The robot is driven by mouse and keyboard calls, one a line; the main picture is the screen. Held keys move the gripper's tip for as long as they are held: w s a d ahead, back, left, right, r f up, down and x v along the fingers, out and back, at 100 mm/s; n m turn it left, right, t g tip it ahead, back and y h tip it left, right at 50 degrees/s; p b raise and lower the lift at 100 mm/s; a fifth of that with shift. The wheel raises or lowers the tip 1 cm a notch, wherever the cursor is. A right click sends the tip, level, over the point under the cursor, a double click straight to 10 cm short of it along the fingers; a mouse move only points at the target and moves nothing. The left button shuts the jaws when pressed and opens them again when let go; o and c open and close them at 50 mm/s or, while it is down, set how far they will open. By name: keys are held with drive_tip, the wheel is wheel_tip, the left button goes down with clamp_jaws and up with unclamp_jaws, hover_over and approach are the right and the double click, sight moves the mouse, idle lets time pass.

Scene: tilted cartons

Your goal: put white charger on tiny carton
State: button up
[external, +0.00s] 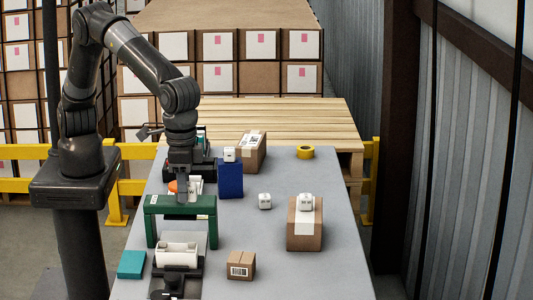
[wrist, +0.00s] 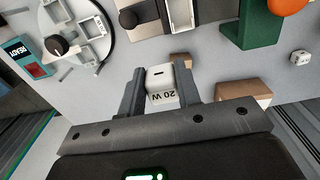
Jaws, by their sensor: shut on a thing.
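My gripper (external: 183,198) is just above or behind the green stand in the external view. In the wrist view my gripper (wrist: 161,88) is shut on a white charger (wrist: 162,82) marked "20 W", held between the two fingers. In the external view the held charger is hard to make out beside the fingers. The smallest carton (external: 240,265), brown with a barcode label, stands on the table front, right of and nearer than my gripper. Its visible top is bare. Brown cartons show partly in the wrist view; I cannot tell which is the tiny one.
A green stand (external: 180,207) is by my gripper. Other white cubes sit on a blue box (external: 230,180), on the table (external: 265,201) and on a taller carton (external: 304,232). Yellow tape (external: 305,152) and another carton (external: 252,153) are farther back. The table's right front is clear.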

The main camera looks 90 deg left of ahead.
wheel_tip(320, 180, down, 5)
hover_over(236, 257)
wheel_tip(236, 257, down, 7)
drive_tip(key=shift+f, duration=2)
drive_tip(key=shift+f, duration=0.2)
drive_tip(key=o, duration=1)
wheel_tip(236, 257, up, 12)
drive_tip(key=shift+a+r, duration=0.15)
drive_tip(key=shift+r, duration=0.1)
